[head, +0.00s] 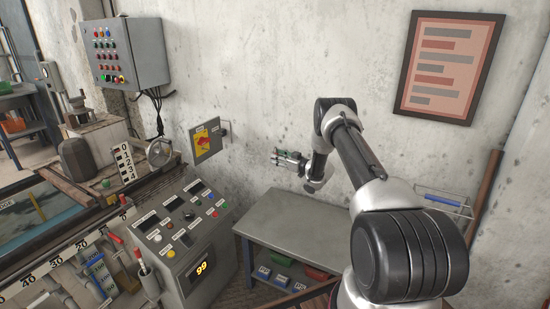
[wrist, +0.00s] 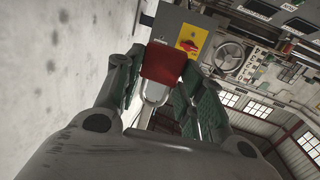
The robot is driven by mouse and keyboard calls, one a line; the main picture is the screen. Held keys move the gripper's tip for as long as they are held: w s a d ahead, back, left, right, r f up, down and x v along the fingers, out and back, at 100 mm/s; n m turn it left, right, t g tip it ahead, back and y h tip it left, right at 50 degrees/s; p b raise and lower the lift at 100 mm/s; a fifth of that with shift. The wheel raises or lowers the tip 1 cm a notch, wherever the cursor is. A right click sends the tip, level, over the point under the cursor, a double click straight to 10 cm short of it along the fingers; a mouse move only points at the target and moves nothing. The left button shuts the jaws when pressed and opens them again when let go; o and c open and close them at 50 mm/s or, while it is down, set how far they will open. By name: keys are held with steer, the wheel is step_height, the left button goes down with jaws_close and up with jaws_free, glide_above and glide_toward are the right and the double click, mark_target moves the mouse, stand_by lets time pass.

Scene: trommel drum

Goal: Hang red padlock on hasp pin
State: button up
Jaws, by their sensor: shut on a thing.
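The red padlock (wrist: 163,65) sits between the green-lined fingers of my gripper (wrist: 158,88) in the wrist view. My gripper is shut on it, with the pale metal shackle on the camera side of the red body. In the head view my gripper (head: 276,157) is in the air near the wall, right of the grey switch box (head: 209,140). The padlock cannot be made out there. The box has a yellow plate and red handle, also seen in the wrist view (wrist: 190,42) beyond the padlock. A small fitting (head: 224,129), possibly the hasp pin, projects from its right side.
A grey work table (head: 298,227) with small bins below stands under my arm. A control console (head: 186,225) stands left of it, under the switch box. A button panel (head: 132,52) hangs at upper left. The wall between gripper and box looks clear.

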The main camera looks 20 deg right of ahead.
steer(key=shift+d+v, duration=0.25)
steer(key=shift+v, duration=1.35)
steer(key=shift+w+d, duration=0.1)
steer(key=shift+w, duration=0.05)
